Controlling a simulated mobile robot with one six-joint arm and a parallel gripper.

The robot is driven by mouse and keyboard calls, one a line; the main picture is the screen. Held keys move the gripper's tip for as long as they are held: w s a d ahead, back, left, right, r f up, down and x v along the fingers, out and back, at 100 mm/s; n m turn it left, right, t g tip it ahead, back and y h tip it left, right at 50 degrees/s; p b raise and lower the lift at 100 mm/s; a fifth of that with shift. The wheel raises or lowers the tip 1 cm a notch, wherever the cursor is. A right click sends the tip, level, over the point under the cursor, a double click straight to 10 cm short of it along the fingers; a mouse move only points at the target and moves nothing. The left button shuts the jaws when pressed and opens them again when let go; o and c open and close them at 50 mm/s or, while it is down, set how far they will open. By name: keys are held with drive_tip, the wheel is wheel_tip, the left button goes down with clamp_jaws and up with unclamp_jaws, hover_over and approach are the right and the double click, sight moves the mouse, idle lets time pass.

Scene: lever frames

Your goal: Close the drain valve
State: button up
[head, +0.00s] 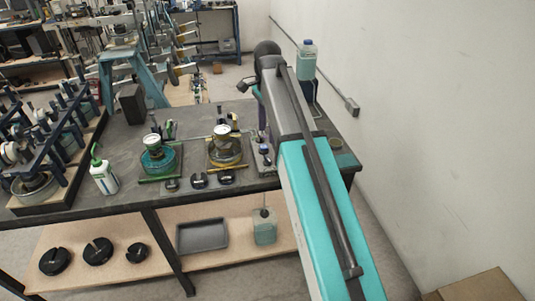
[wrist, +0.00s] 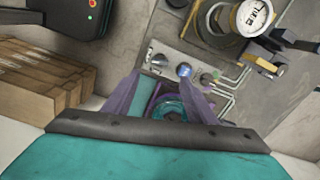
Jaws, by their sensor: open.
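In the wrist view my gripper (wrist: 165,80) has its two purple fingers apart, with nothing clamped between them. Just past the fingertips is a pale plate with small fittings: a blue-capped knob (wrist: 184,70), a metal fitting (wrist: 158,60) to its left and a dark knob (wrist: 206,79) to its right. A teal round part (wrist: 170,107) shows between the fingers. No label tells which fitting is the drain valve. In the head view a blue-topped fitting (head: 264,149) stands at the bench's right, beside my arm, which hides most of my gripper.
Two pots with white gauges, one teal (head: 160,166) and one yellow (head: 226,158), stand left of my arm on the dark bench (head: 120,192). A white bottle (head: 103,178) and a blue rack (head: 45,140) are farther left. A wall (head: 430,120) bounds the right.

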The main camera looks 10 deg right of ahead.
sight(267, 158)
drive_tip(key=shift+f+p, duration=1.45)
drive_tip(key=shift+f, duration=4.25)
drive_tip(key=shift+c, duration=0.6)
drive_tip(key=c, duration=1)
drive_tip(key=shift+o, duration=0.2)
